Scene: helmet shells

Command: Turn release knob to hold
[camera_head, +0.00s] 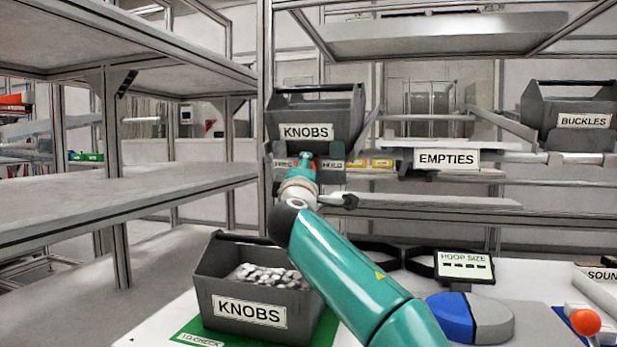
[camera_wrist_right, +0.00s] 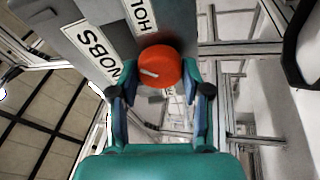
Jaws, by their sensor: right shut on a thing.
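The release knob is a round red-orange knob (camera_wrist_right: 160,64) with a pale pointer line, lying toward the left of its face in the right wrist view. In the head view it shows small (camera_head: 305,157) below the upper grey KNOBS bin (camera_head: 315,112). My right gripper (camera_head: 302,172) is at the knob, its two fingers either side of it (camera_wrist_right: 160,72), shut on it. A HOLD label (camera_head: 333,165) sits right of the knob; a partly hidden label (camera_head: 283,164) sits left. My left gripper is not in view.
An EMPTIES shelf (camera_head: 447,158) and a BUCKLES bin (camera_head: 575,122) are to the right. A blue-grey shell (camera_head: 470,318) lies on the table. Empty shelves (camera_head: 120,195) fill the left.

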